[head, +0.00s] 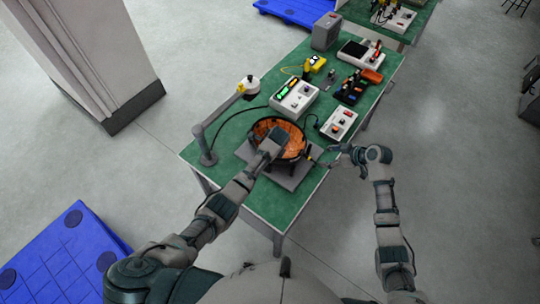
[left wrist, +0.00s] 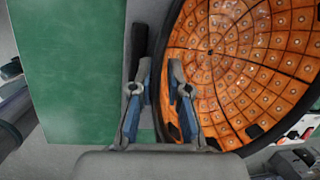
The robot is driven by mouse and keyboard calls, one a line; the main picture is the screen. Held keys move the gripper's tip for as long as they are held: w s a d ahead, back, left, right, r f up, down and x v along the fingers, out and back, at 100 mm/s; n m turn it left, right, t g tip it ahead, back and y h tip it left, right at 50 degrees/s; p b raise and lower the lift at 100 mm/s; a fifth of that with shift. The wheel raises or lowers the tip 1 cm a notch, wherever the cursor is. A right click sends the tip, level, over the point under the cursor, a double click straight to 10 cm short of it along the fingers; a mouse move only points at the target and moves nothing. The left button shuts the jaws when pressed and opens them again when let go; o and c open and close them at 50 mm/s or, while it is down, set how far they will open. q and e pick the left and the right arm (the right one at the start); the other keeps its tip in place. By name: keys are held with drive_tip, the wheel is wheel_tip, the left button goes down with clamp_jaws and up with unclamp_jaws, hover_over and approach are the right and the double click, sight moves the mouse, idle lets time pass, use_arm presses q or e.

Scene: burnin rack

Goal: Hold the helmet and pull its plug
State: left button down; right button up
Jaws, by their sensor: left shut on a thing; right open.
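The helmet (head: 292,137) is an orange, tiled bowl with a dark rim, open side up, on a grey plate (head: 291,182) at the table's near end. It also shows large in the left wrist view (left wrist: 245,55). My left gripper (left wrist: 162,85) is shut on the helmet's dark rim, one finger on each side; in the head view its arm covers part of the bowl. My right gripper (head: 336,148) is open and empty, right of the helmet by the table's right edge. A thin dark cable part lies between it and the helmet; I cannot make out the plug clearly.
The green table (head: 240,127) carries a white box with green lights (head: 294,97), a white box with red buttons (head: 338,124) and several other devices farther back. A grey post (head: 207,150) stands left of the helmet. Blue pallets (head: 68,257) lie on the floor.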

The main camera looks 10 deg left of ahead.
sight(309, 157)
drive_tip(key=shift+c, duration=0.2)
drive_tip(key=shift+a+f, duration=0.1)
drive_tip(key=c, duration=0.4)
drive_tip(key=shift+x, duration=1.2)
drive_tip(key=c, duration=0.4)
drive_tip(key=shift+o, duration=0.2)
drive_tip(key=shift+w+a, duration=0.1)
drive_tip(key=shift+a, duration=0.05)
drive_tip(key=shift+x, duration=4.55)
